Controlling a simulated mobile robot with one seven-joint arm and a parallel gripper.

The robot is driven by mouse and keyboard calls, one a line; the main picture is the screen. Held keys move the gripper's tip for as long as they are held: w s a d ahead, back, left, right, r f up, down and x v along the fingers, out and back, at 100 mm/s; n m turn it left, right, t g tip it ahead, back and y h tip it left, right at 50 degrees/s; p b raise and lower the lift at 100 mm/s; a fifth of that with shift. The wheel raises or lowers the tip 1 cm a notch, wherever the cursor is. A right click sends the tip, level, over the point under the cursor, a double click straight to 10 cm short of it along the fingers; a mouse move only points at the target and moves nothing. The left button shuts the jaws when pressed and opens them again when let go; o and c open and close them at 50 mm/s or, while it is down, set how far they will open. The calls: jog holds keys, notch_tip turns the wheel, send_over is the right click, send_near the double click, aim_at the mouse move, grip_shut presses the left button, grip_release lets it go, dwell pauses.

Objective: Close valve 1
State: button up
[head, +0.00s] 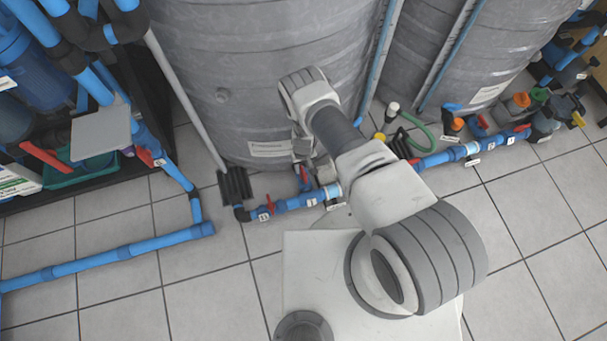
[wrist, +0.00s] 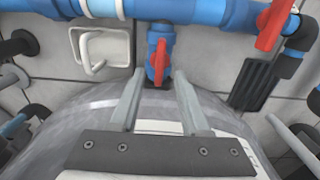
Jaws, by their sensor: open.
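In the wrist view, a blue valve (wrist: 161,40) hangs off the blue pipe, with a red handle (wrist: 158,58) that looks roughly in line with its branch. My gripper (wrist: 158,82) is open, its two fingers on either side of the lower part of this valve in the picture. I cannot tell whether they touch it. In the head view, the same red handle (head: 304,176) shows beside the tank, above a small pipe label that seems to read 1. My gripper is mostly hidden behind my arm there.
A second red handle (head: 268,205) sits on the pipe near the black elbow (head: 241,213). A large grey tank (head: 240,80) stands close behind. A white bracket (wrist: 96,50) is beside the valve. More blue pipes (head: 110,257) run along the tiled floor at left.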

aim_at(304, 173)
jog(key=shift+f+b, duration=0.8)
jog(key=shift+f, duration=1.55)
grip_shut()
